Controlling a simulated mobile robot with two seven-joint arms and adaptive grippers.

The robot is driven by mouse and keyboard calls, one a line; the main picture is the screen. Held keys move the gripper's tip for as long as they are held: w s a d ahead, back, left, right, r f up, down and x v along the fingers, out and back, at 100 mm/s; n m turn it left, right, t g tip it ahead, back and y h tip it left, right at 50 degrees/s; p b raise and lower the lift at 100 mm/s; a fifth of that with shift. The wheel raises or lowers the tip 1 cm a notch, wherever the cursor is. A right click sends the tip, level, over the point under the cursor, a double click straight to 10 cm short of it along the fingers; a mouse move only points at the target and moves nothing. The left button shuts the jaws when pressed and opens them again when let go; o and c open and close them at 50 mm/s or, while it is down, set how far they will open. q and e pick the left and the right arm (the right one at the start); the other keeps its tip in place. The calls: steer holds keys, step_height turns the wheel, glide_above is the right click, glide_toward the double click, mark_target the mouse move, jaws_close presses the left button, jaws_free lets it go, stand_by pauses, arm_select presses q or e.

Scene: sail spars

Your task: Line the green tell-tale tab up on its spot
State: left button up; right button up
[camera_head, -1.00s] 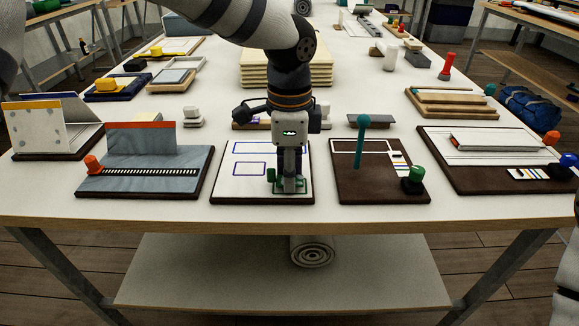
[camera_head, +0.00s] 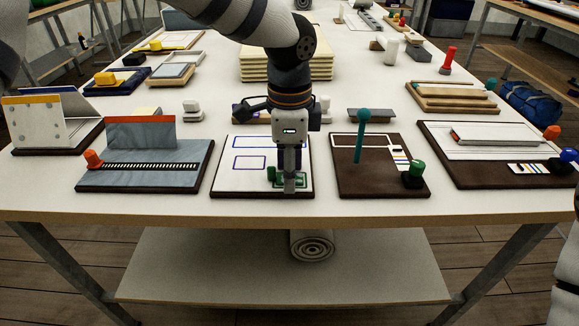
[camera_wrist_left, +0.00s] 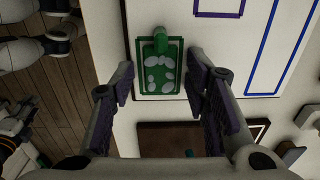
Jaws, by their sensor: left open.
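The green tell-tale tab (camera_wrist_left: 161,74) lies on the white board (camera_head: 228,180), with a green knob (camera_wrist_left: 160,40) at one end. Pale oval patches show on its face in the left wrist view. A thin green outline (camera_wrist_left: 182,62) runs close around the tab, and the tab looks roughly square within it. My left gripper (camera_head: 290,188) is above the tab in the head view and partly hides it. In the left wrist view its two fingers (camera_wrist_left: 161,92) stand apart on either side of the tab, with gaps showing. My right gripper is not in view.
The white board also carries blue and purple outlines (camera_head: 249,162). A brown board (camera_head: 350,185) with a teal post (camera_head: 360,135) and a dark green knob stands to the right. A grey board (camera_head: 185,180) with an upright panel stands to the left. The table's front edge is close.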

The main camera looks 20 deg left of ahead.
arm_select(q)
steer(key=shift+r, duration=0.1)
step_height(320, 180, up, 7)
steer(key=shift+f, duration=0.1)
stand_by(0.5)
